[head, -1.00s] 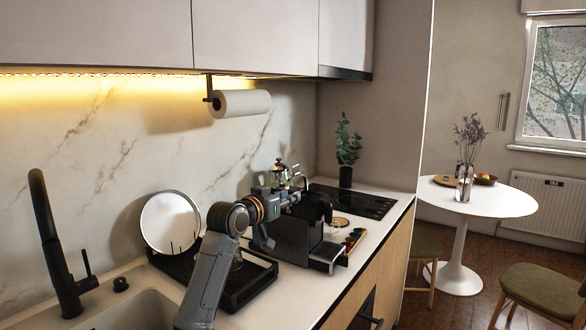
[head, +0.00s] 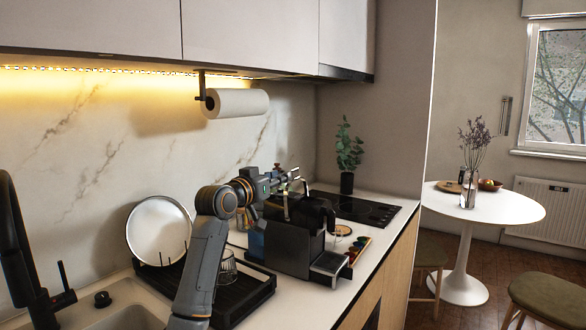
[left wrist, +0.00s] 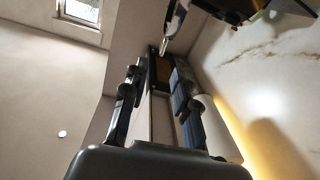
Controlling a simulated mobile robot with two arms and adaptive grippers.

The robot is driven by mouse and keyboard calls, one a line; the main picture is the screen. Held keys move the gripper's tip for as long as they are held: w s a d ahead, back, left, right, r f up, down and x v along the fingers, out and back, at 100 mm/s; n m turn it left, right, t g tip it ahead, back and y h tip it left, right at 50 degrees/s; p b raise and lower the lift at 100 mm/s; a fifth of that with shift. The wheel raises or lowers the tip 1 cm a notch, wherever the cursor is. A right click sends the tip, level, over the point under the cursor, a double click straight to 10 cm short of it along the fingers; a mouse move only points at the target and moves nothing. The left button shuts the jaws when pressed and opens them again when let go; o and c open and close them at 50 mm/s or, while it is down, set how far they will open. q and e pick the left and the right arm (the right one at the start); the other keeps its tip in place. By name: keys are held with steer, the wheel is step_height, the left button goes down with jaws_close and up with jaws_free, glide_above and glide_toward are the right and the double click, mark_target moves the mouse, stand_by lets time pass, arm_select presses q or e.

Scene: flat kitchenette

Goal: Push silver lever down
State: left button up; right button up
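The silver lever (head: 305,186) is a thin bright rod rising at the top of the black coffee machine (head: 288,248). In the left wrist view a silver rod (left wrist: 170,28), likely this lever, stands just beyond the fingertips. My left gripper (head: 287,178) reaches over the machine's top from the left, close behind the lever. In the left wrist view my left gripper (left wrist: 156,82) has its fingers apart, with nothing seen between them. I cannot tell whether a finger touches the lever. My right gripper is in neither view.
A black dish rack (head: 245,298) with a white plate (head: 158,231) and a glass (head: 227,268) stands left of the machine. A paper towel roll (head: 238,103) hangs above. Behind are a dark hob (head: 362,209) and a potted plant (head: 347,150). A dark faucet (head: 25,255) stands left.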

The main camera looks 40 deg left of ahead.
mark_target(293, 171)
arm_select(q)
steer(key=w, duration=0.2)
steer(key=w+a+p, duration=0.1)
steer(key=w, duration=0.5)
steer(key=shift+w+a+f+p, duration=0.15)
steer(key=shift+w+a+p, duration=0.05)
steer(key=shift+a+p, duration=0.15)
steer(key=shift+c, duration=0.5)
jaws_close()
